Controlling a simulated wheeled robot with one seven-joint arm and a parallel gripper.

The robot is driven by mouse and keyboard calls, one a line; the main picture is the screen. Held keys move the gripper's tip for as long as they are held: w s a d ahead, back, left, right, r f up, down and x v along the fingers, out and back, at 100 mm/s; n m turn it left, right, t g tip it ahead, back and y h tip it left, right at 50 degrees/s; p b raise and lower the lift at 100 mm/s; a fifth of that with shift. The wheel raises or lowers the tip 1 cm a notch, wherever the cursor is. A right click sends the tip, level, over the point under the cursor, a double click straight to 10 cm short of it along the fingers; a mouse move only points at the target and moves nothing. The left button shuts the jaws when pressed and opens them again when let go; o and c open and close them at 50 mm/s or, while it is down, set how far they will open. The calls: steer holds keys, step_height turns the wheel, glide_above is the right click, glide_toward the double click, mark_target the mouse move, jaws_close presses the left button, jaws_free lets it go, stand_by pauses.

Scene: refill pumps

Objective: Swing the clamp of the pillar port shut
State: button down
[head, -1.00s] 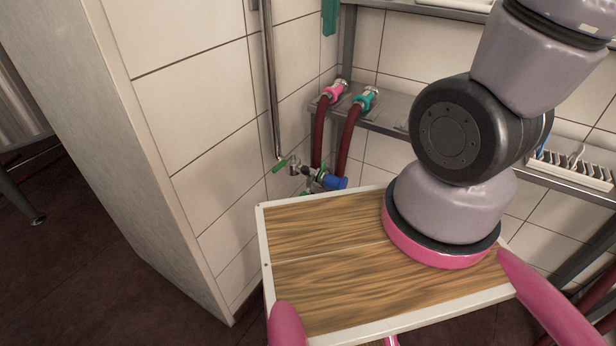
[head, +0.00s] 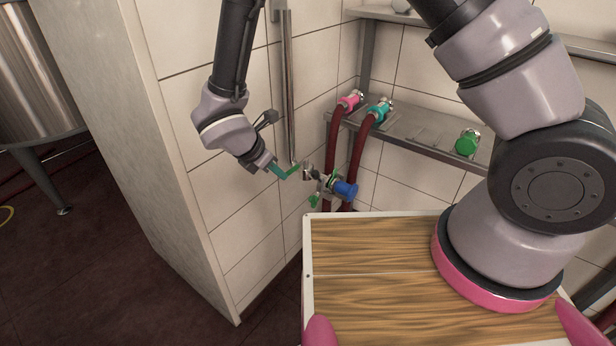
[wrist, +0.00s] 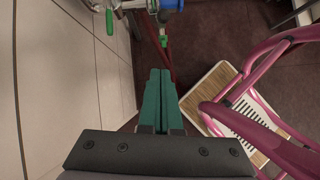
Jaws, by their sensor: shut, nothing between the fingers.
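The pillar port is a metal fitting (head: 309,174) at the foot of a vertical pipe by the wall corner, with a blue part (head: 345,189) on its right. Green handles show on its left (head: 294,170) and below it (head: 313,200). Which one belongs to the clamp, and how far the clamp stands open, I cannot tell. In the wrist view one green handle (wrist: 110,22) is at upper left and another (wrist: 163,40) hangs below the blue part (wrist: 171,4). My gripper (head: 286,177), with teal fingers, is shut and empty just left of the port. Its fingertips (wrist: 158,72) appear below the hanging handle; contact is unclear.
Dark red hoses with pink (head: 351,101) and teal (head: 379,110) ends hang from a metal shelf (head: 415,130) behind the port. A green fitting (head: 467,142) sits on the shelf. The tiled wall (head: 205,90) is close to my arm. My wooden deck is in front.

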steer(key=w+d+f, duration=0.6)
steer(key=f, duration=0.1)
steer(key=shift+w+d, duration=0.25)
steer(key=shift+d, duration=0.1)
steer(key=shift+w+r, duration=0.1)
steer(key=shift+r, duration=0.05)
